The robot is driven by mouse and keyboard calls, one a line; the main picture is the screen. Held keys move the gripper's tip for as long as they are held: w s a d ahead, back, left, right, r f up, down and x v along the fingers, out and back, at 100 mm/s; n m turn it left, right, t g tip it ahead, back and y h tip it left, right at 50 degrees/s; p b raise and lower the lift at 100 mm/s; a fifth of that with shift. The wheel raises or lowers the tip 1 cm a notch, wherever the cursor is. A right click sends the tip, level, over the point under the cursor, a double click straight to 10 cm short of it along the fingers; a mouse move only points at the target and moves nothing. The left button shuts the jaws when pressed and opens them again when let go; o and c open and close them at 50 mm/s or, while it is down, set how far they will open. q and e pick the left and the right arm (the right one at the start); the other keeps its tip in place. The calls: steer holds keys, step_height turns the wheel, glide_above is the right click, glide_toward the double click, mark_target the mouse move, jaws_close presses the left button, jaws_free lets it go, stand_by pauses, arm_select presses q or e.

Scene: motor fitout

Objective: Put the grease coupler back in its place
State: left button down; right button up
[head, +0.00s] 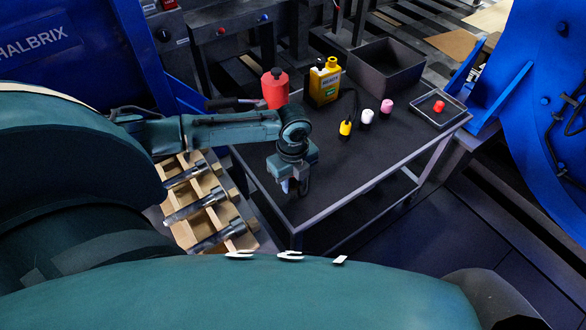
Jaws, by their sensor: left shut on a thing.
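My left gripper (293,186) points down over the front left part of the dark table (390,150). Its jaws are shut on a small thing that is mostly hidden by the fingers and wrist. I cannot make out whether this is the grease coupler. My right gripper is not in view. On the table stand a yellow piece (346,127) with a dark cord or hose by it, a white piece (367,117) and a pink piece (387,106). A red piece (438,106) lies in a shallow tray (455,116) at the right.
A wooden rack (186,232) with several metal shafts is at the left. The table's front middle is clear.

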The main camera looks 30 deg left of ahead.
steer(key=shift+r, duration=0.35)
arm_select(q)
steer(key=shift+f, duration=1.4)
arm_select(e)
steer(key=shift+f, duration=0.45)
arm_select(q)
steer(key=c, duration=1)
jaws_free()
steer(key=shift+c, duration=0.2)
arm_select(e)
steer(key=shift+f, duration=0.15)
arm_select(q)
step_height(320, 180, up, 13)
steer(key=shift+r+p, duration=0.1)
steer(key=shift+p, duration=0.8)
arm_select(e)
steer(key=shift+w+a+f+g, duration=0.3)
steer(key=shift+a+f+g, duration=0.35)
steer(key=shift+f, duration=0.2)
